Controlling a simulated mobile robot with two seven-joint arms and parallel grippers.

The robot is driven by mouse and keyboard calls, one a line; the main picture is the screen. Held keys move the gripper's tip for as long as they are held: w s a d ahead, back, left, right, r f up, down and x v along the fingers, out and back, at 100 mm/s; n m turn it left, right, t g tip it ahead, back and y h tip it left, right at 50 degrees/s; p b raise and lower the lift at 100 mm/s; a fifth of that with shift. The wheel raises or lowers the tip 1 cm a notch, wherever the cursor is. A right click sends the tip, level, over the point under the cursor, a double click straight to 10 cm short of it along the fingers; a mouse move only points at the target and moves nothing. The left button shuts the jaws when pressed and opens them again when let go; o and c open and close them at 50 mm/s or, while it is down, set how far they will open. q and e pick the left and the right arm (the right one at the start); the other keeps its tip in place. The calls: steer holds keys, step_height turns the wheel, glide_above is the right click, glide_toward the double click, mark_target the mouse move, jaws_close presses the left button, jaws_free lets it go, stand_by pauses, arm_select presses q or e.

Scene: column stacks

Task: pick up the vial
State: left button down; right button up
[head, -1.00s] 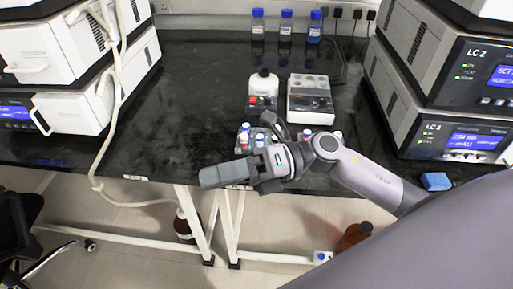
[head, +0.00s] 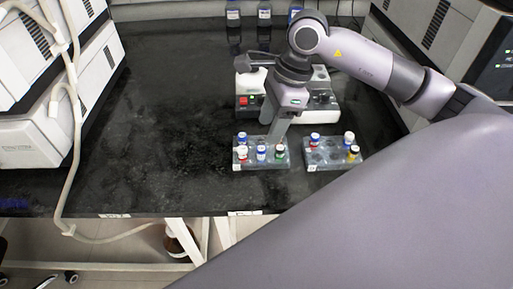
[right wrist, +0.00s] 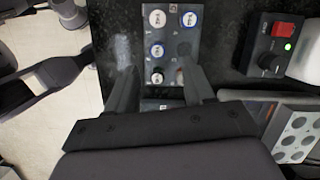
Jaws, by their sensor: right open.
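In the head view several small capped vials stand upright in two grey racks on the black bench.
A device with a red switch (head: 245,100) stands behind the racks, partly hidden by my arm. Blue-capped bottles (head: 264,14) stand at the back. Instrument stacks flank both sides, with a pale hose (head: 75,130) at left. The bench's left-middle is clear.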

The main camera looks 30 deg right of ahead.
mark_target(262, 148)
steer(key=x, duration=0.6)
steer(key=shift+s+a, duration=0.1)
steer(key=shift+a, duration=0.1)
steer(key=shift+r, duration=0.1)
jaws_close()
